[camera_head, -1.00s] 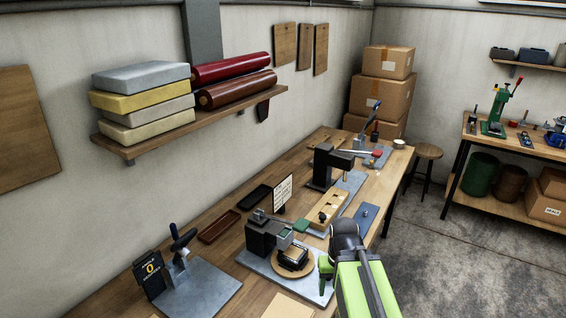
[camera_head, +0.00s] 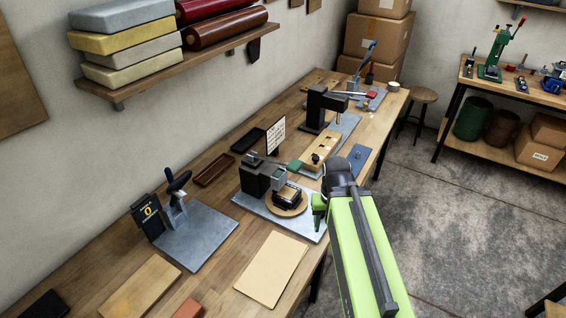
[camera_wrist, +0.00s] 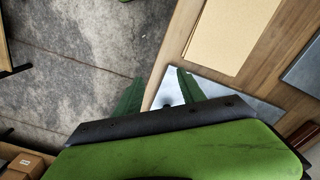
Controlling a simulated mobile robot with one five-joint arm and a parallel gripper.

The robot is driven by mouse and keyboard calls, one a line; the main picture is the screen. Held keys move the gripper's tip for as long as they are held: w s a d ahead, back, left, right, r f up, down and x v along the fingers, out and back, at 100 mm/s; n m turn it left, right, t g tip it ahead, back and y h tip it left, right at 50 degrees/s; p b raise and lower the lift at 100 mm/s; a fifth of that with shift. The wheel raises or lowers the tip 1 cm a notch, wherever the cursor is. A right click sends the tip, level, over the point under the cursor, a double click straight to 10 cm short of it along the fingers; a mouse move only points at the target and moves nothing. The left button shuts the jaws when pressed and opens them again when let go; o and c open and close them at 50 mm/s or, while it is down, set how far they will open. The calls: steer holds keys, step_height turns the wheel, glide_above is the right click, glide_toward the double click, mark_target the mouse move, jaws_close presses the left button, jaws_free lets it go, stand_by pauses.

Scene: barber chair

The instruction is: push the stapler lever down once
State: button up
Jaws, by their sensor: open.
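No part in view is labelled as the stapler, so I cannot tell surely which device it is. The nearest lever device is a dark post with a grey head (camera_head: 279,180), a green-tipped lever (camera_head: 295,165) and a round wooden disc (camera_head: 285,204) bearing a black piece. It stands on a grey metal plate (camera_head: 312,230). My gripper (camera_head: 318,205) is beside the plate's right edge, apart from the lever. In the wrist view, my gripper (camera_wrist: 159,76) shows two spread green fingers with nothing between them. The plate's corner (camera_wrist: 205,88) shows behind them, and the lever is not visible there.
A lever device with a black handle (camera_head: 177,182) stands on another plate at left. A tan sheet (camera_head: 272,269) lies in front. A dark press (camera_head: 318,108) and a red-tipped lever device (camera_head: 371,95) stand farther back. Open floor (camera_head: 440,220) lies right of the bench.

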jaws_close()
stand_by(1.4)
